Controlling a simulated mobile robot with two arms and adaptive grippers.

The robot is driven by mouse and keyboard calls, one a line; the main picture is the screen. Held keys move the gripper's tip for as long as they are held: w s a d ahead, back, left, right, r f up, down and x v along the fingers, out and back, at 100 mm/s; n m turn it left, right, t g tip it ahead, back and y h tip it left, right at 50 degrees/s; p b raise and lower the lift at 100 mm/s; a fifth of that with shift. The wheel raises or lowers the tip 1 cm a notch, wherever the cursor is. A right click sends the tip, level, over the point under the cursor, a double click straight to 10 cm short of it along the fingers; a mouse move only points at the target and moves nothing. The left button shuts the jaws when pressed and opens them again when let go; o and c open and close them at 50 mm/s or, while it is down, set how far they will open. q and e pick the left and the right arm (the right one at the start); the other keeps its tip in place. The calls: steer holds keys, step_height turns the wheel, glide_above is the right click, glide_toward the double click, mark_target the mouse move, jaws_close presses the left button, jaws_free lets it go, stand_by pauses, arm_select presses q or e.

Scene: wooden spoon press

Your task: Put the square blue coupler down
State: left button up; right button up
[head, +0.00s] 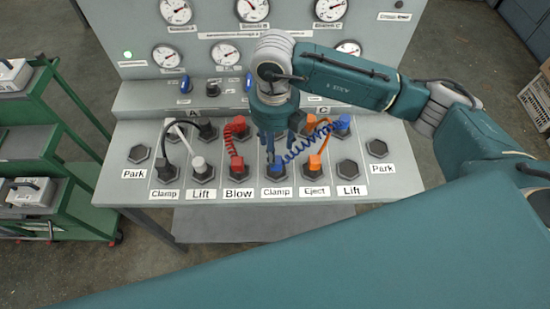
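My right gripper (273,157) comes in from the right and points down at the right-hand Clamp socket (286,171) on the grey panel. A blue coupler (275,168) is at its fingertips, at or just above that socket. The fingers partly hide the coupler, and I cannot tell whether they grip it or whether it is seated. A coiled blue hose (307,143) runs from it up to a blue fitting (342,122) in the back row. My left gripper is not in view.
An orange coupler (315,162) stands at Eject, a red one (237,162) at Blow, a white one (199,165) at the left Lift and a black one (162,164) at the left Clamp. The left Park (138,154), right Lift (347,169) and right Park (376,149) sockets are empty.

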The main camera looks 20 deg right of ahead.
steer(key=shift+r+b, duration=0.3)
steer(key=shift+r, duration=1.4)
